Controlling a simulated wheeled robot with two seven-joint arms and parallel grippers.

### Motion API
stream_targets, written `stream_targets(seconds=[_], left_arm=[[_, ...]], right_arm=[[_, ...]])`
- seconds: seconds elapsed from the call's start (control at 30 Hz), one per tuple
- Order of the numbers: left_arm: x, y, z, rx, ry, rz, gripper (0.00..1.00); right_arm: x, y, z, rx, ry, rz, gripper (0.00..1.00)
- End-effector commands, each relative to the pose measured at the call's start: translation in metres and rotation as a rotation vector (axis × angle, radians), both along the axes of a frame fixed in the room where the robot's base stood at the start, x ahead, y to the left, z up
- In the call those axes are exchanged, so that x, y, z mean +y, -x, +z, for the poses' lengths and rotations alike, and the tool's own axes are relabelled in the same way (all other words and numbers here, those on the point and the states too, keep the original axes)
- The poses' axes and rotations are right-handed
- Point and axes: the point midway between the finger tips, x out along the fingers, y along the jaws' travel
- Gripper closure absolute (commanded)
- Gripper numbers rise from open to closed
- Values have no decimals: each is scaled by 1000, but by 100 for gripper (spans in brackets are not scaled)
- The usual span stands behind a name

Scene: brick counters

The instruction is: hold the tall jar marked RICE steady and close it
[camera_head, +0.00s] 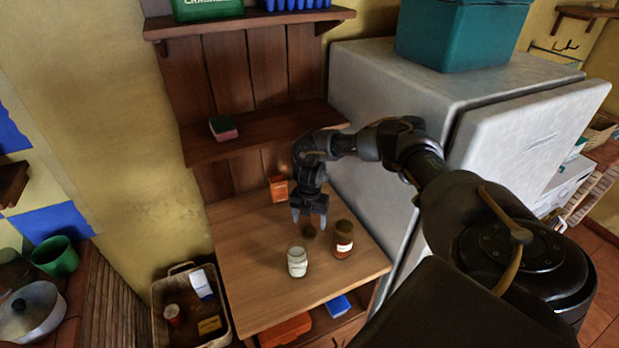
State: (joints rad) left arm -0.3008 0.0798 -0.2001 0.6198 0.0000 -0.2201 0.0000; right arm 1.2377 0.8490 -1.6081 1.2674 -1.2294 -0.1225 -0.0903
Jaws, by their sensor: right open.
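A clear glass jar with pale contents (297,264) stands upright on the wooden counter (250,255). Its marking is too small to read, so I cannot tell for sure that it is the RICE jar. My right gripper (309,222) points down, open and empty, above the counter behind this jar and apart from it. A small dark round patch (311,232) lies just below the fingertips; I cannot tell whether it is a lid or a shadow. My left gripper is not in view.
A red-brown jar with a pale label (343,243) stands close to the right of my gripper. An orange box (279,189) stands at the back. A white fridge (385,110) borders the right. The front counter is clear.

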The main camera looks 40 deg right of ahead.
Motion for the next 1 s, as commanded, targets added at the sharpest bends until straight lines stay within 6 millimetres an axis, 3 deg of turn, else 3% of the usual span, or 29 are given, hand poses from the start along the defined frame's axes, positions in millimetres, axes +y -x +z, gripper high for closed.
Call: stream_targets(seconds=[0.33, 0.77, 1.0], left_arm=[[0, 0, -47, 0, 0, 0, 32], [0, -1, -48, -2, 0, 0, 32], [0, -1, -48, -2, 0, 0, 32]], right_arm=[[-1, -2, -47, 0, 1, 1, 27], [-1, -2, -48, 0, 1, 1, 27], [-1, -2, -48, 0, 0, 1, 59]])
